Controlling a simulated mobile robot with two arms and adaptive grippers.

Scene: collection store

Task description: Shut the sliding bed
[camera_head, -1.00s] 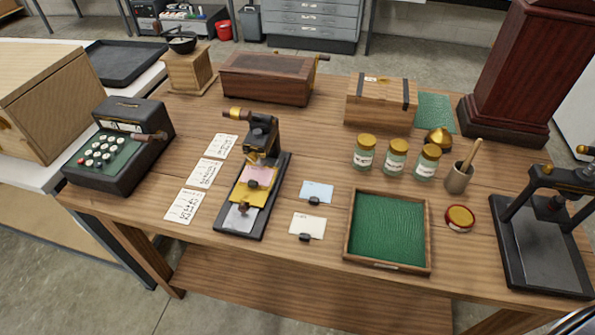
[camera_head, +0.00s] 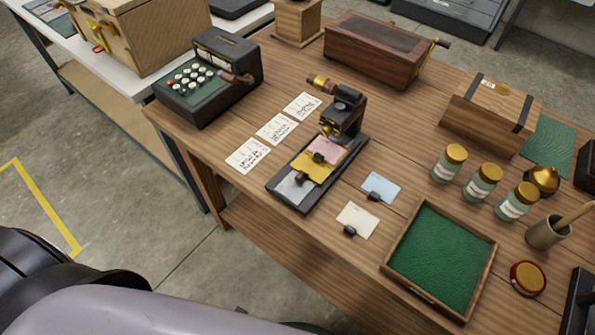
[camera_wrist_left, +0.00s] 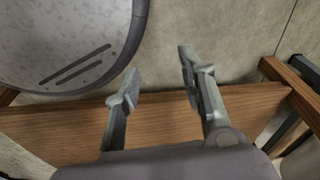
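A small black press (camera_head: 346,112) with a brass-tipped lever stands on the wooden table in the head view. Its long black base (camera_head: 275,187) carries a sliding bed, a yellow plate (camera_head: 312,165) with a pink card (camera_head: 325,147) on it and a small dark knob at its near end. The yellow plate lies out in front of the press column, with bare grey metal (camera_head: 294,190) nearer me. My left gripper (camera_wrist_left: 160,72) is open and empty in the left wrist view, above the floor and a wooden board. It does not show in the head view. My right gripper is in neither current view.
Three paper cards (camera_head: 277,129) lie left of the press, beside a black keyed machine (camera_head: 208,75). Two small clipped cards (camera_head: 358,219) and a green-lined tray (camera_head: 440,255) lie right. Glass jars (camera_head: 482,184) stand beyond. The table's front edge is bare.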

